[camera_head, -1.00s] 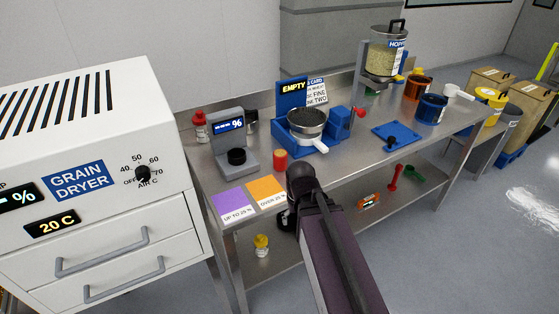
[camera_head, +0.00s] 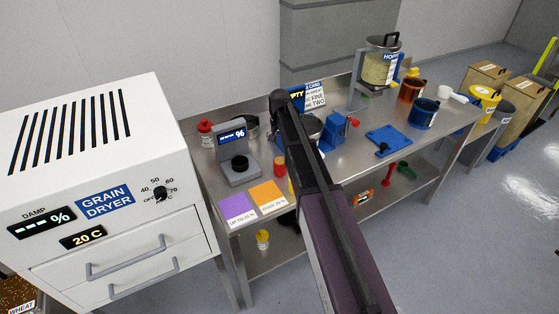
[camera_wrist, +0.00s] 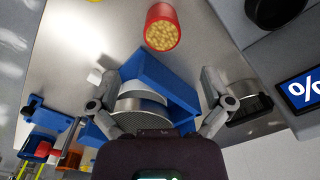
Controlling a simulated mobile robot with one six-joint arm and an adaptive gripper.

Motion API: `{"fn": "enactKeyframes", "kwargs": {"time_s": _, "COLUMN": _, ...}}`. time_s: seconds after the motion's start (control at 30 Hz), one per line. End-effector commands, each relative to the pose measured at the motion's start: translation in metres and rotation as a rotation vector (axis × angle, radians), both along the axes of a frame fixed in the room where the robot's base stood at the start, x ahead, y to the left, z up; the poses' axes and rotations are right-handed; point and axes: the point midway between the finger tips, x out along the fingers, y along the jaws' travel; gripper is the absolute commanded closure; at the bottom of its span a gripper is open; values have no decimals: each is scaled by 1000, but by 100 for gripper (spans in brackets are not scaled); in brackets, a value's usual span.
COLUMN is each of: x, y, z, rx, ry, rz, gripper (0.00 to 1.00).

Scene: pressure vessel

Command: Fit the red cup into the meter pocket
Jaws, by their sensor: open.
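The red cup (camera_head: 279,165) stands on the steel bench, right of the grey meter (camera_head: 240,172). In the wrist view the red cup (camera_wrist: 154,42) is at the top centre, filled with yellow grains. The meter has a lit % display (camera_wrist: 304,90) and a dark round pocket (camera_head: 240,163), which is partly in view at the wrist picture's top right (camera_wrist: 275,10). My gripper (camera_wrist: 160,78) is open and empty, its fingers spread over the blue stand with the pan. The cup lies ahead of the fingertips, apart from them. In the head view my arm hides the gripper.
The blue EMPTY stand (camera_head: 333,135) is partly hidden behind my arm. Purple (camera_head: 236,208) and orange (camera_head: 267,195) cards lie at the bench's front edge. A red-capped jar (camera_head: 206,133) stands behind the meter. A blue plate (camera_head: 390,139) lies to the right. The grain dryer (camera_head: 110,170) adjoins at left.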

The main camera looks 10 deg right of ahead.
Motion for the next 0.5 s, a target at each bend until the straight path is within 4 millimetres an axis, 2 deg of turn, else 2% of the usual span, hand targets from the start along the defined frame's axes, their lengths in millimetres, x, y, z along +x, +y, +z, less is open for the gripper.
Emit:
{"fn": "enactKeyframes", "kwargs": {"time_s": 0.03, "x": 10, "y": 0, "z": 6, "rx": 0, "ry": 0, "rz": -9, "gripper": 0}}
{"fn": "enactKeyframes", "kwargs": {"time_s": 0.13, "x": 15, "y": 1, "z": 8, "rx": 0, "ry": 0, "rz": -22, "gripper": 0}}
{"fn": "enactKeyframes", "kwargs": {"time_s": 0.5, "x": 15, "y": 1, "z": 7, "rx": 0, "ry": 0, "rz": -24, "gripper": 0}}
